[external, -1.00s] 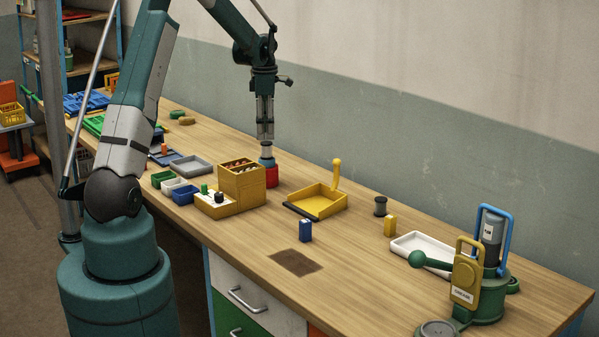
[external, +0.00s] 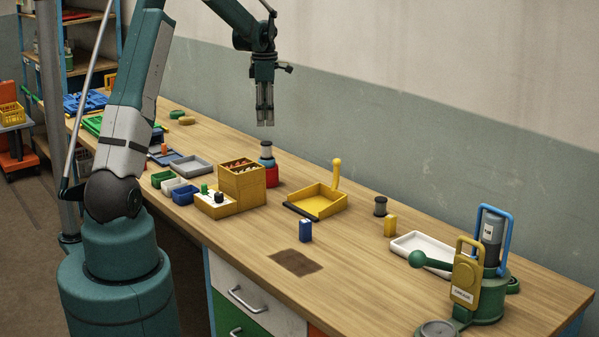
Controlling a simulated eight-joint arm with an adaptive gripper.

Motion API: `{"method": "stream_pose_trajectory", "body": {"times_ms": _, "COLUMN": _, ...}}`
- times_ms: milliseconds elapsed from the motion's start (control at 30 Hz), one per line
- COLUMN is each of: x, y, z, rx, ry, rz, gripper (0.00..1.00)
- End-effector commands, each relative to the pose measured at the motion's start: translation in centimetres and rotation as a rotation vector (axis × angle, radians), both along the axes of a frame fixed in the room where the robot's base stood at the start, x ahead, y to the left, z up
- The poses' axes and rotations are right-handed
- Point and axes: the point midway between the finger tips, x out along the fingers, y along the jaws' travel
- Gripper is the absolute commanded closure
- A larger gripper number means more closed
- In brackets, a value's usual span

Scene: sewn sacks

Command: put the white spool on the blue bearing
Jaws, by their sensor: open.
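The white spool (external: 266,148), pale at the top and greyish below, stands upright on the blue bearing (external: 267,162). The blue bearing sits on top of a red cylinder (external: 272,177), beside the yellow box of small drawers. My gripper (external: 265,123) is open and empty, pointing straight down, a short way above the spool and apart from it. The exact fit between spool and bearing is too small to make out.
A yellow drawer box (external: 241,186) stands just left in front of the stack. A yellow dustpan-like tray (external: 316,203) with an upright handle lies to the right.

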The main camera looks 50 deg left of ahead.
Motion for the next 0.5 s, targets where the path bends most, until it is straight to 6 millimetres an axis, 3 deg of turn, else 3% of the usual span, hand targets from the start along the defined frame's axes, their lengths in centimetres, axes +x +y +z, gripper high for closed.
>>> {"method": "stream_pose_trajectory", "body": {"times_ms": 500, "x": -0.07, "y": -0.50, "z": 0.39, "rx": 0.002, "ry": -0.004, "rz": -0.018, "gripper": 0.59}}
